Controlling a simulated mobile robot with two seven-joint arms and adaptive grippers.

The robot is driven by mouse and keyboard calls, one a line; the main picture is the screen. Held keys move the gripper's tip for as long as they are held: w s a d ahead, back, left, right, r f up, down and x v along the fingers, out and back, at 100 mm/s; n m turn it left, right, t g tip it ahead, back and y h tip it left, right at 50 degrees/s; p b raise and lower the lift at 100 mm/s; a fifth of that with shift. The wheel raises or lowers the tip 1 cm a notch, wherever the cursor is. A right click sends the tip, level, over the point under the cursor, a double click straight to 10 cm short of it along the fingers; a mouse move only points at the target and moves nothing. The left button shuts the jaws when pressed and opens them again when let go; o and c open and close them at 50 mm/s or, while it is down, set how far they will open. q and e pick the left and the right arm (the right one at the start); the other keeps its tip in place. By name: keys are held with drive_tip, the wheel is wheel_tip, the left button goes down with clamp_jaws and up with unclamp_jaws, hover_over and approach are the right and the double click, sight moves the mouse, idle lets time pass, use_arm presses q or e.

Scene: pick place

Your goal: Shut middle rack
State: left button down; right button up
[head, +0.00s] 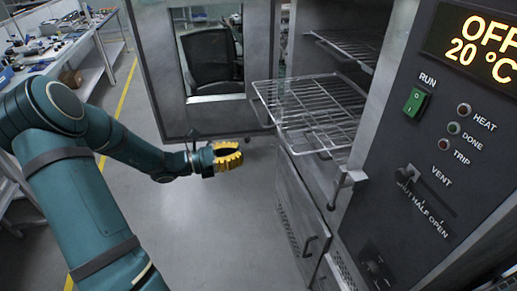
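The middle rack (318,118) is a wire shelf that sticks out of the open oven chamber towards the left. Another wire rack (352,46) sits higher and further inside the chamber. My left gripper (230,157), with yellow ridged fingers, hangs below and to the left of the pulled-out rack, apart from it. No object shows in its fingers, and their gap is too small to judge. My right gripper is out of view.
The oven door (165,75) stands wide open at the back left, with a chair seen through its window. The control panel (430,150) is on the right, its display reading OFF and 20 °C. A cluttered workbench (60,50) stands far left. The floor between is clear.

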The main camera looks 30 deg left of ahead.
sight(354, 130)
use_arm(q)
drive_tip(key=b+x, duration=0.2)
drive_tip(key=x, duration=1)
drive_tip(key=shift+w+d, duration=0.2)
drive_tip(key=shift+d, duration=0.1)
drive_tip(key=b+x, duration=0.2)
drive_tip(key=x, duration=2)
drive_tip(key=shift+w+d+f+b, duration=0.15)
drive_tip(key=shift+w+d+b, duration=0.1)
drive_tip(key=shift+b, duration=0.1)
drive_tip(key=shift+w+d, duration=0.4)
drive_tip(key=shift+w, duration=0.05)
drive_tip(key=shift+r, duration=0.2)
